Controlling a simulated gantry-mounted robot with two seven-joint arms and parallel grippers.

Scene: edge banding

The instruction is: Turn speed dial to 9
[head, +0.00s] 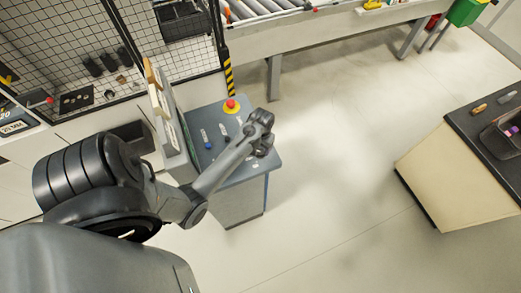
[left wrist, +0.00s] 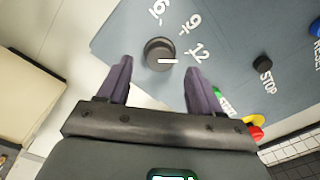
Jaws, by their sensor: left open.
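The speed dial (left wrist: 158,48) is a round black knob with a white line, on the grey control panel (left wrist: 120,38). The numbers 6, 9 (left wrist: 191,22) and 12 (left wrist: 198,50) are printed beside it. The white line lies level in the left wrist view, its right end on the side of the 12. My left gripper (left wrist: 158,70) is open, one finger on each side of the dial in that view; I cannot tell whether they touch it. In the head view my left gripper (head: 262,132) is over the panel (head: 246,172) and hides the dial. My right gripper is not in view.
A black STOP button (left wrist: 262,62), a blue RESET button (left wrist: 316,28) and a green button (left wrist: 217,94) share the panel. A red emergency button (head: 231,104) stands at its far end. A dark-topped bench (head: 462,130) is at the right, with open floor between.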

